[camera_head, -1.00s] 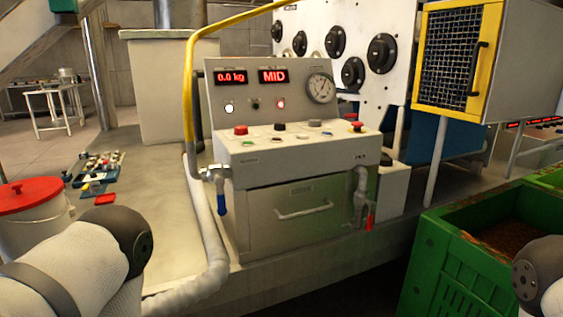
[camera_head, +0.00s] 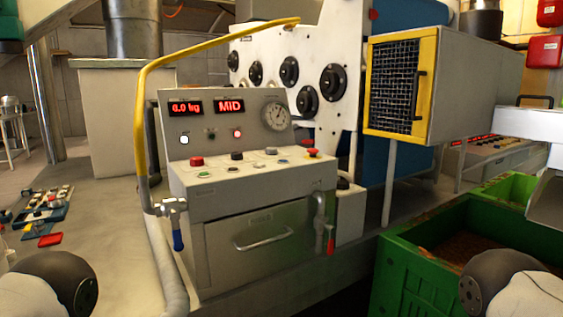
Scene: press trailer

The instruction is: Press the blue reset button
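The control box (camera_head: 255,186) stands at the centre with a sloped display face and a ledge of buttons. A front row of small flat buttons includes a green one (camera_head: 202,174) and a small bluish or greenish one (camera_head: 283,161). I cannot tell for sure which is the blue reset button. Only rounded arm parts of mine show at the bottom corners. Neither gripper is recognisable, and nothing touches the buttons.
A yellow rail (camera_head: 141,110) rises left of the box, with a blue-handled valve (camera_head: 177,238) below. A yellow-framed mesh cabinet (camera_head: 440,92) and a green crate (camera_head: 400,282) stand to the right. A white-grey part fills the right edge. Air above the ledge is clear.

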